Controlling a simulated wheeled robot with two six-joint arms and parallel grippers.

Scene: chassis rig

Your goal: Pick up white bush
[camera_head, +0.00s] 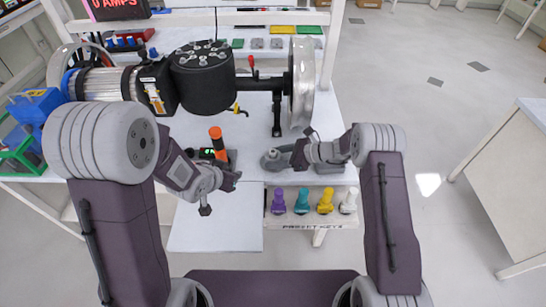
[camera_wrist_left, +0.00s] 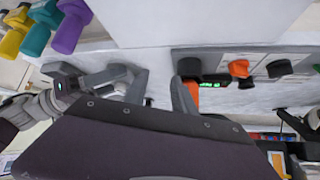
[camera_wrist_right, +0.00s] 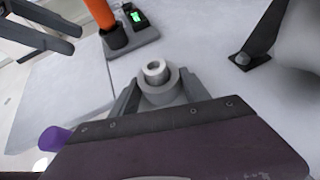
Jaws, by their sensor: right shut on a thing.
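The white bush (camera_wrist_right: 155,72), a pale ring-shaped piece with a hole in its top and a wider grey collar, stands upright between the fingers of my right gripper (camera_wrist_right: 158,92). That gripper is shut on it, low over the white table. In the head view my right gripper (camera_head: 298,156) reaches in from the right to the round grey-white piece (camera_head: 272,160) near the table's front. I cannot tell whether its base touches the table. My left gripper (camera_head: 229,182) is open and empty, to the left; its spread fingers show in the left wrist view (camera_wrist_left: 160,90).
An orange-handled tool (camera_head: 217,139) stands in a dock with a green display just behind my left gripper. Purple, teal, yellow and white keys (camera_head: 348,201) stand along the front tray. A large motor with a metal disc (camera_head: 301,82) occupies the back.

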